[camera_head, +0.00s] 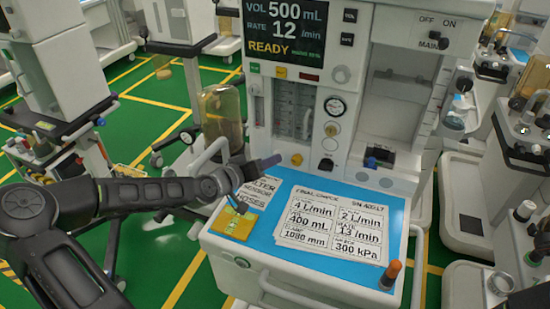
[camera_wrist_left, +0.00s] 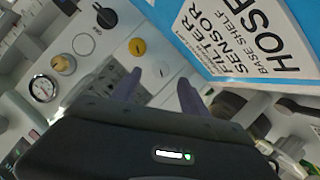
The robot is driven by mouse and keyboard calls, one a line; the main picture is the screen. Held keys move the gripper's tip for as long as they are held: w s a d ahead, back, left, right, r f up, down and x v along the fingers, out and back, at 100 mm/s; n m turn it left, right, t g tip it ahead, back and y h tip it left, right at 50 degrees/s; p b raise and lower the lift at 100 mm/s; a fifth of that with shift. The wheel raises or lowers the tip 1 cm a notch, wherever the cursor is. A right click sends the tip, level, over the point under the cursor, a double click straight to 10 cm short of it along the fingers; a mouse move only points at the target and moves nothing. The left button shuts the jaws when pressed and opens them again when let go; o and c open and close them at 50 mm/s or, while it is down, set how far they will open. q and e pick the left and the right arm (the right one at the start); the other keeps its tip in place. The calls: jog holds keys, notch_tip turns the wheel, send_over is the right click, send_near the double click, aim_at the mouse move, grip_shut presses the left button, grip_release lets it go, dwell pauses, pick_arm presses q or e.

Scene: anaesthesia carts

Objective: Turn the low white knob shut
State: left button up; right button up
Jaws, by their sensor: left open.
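In the left wrist view the white knob (camera_wrist_left: 83,44) is at upper left, between the beige and black knobs. My left gripper (camera_head: 265,162) is open and empty, left of the knobs and above the blue shelf top. Its two fingers (camera_wrist_left: 160,87) show apart in the wrist view, the yellow knob beyond them, and do not touch the white knob. My right gripper is not in view.
A yellow knob (camera_head: 296,159) sits left of the white knob, and a round gauge (camera_head: 335,107) is above. The blue shelf top (camera_head: 272,203) carries printed cards (camera_head: 333,222) and an orange-topped post (camera_head: 390,272). An amber canister (camera_head: 222,115) stands left of the panel.

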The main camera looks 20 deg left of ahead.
pick_arm(q)
jog(key=x, duration=0.5)
jog(key=shift+w, duration=0.1)
jog(key=shift+c, duration=0.4)
grip_shut()
